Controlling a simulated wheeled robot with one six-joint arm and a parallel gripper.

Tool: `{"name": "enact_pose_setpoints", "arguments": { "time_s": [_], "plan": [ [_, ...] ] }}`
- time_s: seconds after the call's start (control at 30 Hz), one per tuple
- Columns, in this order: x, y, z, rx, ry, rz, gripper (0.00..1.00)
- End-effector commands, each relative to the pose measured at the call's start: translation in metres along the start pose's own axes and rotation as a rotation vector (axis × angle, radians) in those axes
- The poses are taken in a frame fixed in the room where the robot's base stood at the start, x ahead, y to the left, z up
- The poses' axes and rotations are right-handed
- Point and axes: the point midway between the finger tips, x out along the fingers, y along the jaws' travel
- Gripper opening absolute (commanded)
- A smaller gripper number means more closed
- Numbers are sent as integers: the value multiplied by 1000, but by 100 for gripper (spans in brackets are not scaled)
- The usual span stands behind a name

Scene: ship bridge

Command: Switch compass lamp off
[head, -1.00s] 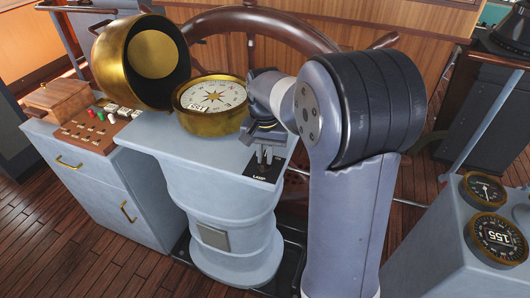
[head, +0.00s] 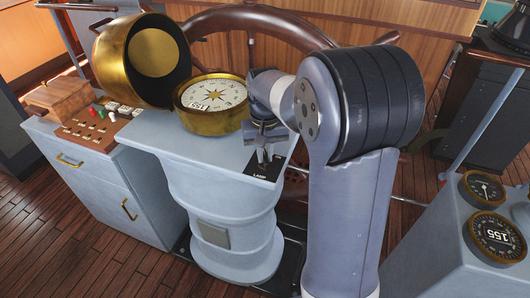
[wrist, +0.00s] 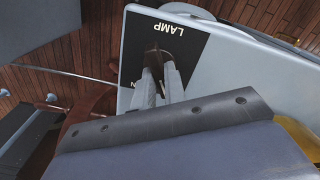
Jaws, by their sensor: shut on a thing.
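The compass lamp switch sits on a black plate marked LAMP (head: 259,175) at the right front corner of the pedestal top. In the wrist view the same plate (wrist: 195,41) lies under the fingers, with LAMP upside down. My gripper (head: 264,155) points down over the plate, and its fingers (wrist: 158,70) are closed around the small switch lever. The fingers hide most of the lever, so its position is unclear. The brass compass (head: 212,122) with a white card stands just left of my gripper.
An open brass hood (head: 117,68) stands left of the compass. A wooden ship's wheel (head: 255,18) rises behind the pedestal (head: 220,190). A cabinet (head: 95,185) with a button panel (head: 100,127) stands at left. A console with round gauges (head: 495,232) is at right.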

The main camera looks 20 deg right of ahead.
Motion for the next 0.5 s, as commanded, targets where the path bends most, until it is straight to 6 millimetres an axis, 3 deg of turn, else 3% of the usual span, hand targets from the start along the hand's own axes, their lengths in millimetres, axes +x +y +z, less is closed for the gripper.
{"name": "enact_pose_setpoints", "arguments": {
  "time_s": [0.17, 0.2, 0.43, 0.5],
  "plan": [
    [-1, 0, -1, -2, 3, 0, 0],
    [-1, 0, -1, -2, 3, 0, 15],
    [0, 0, 0, 0, 2, 0, 34],
    [0, 0, 0, 0, 2, 0, 34]
  ]
}}
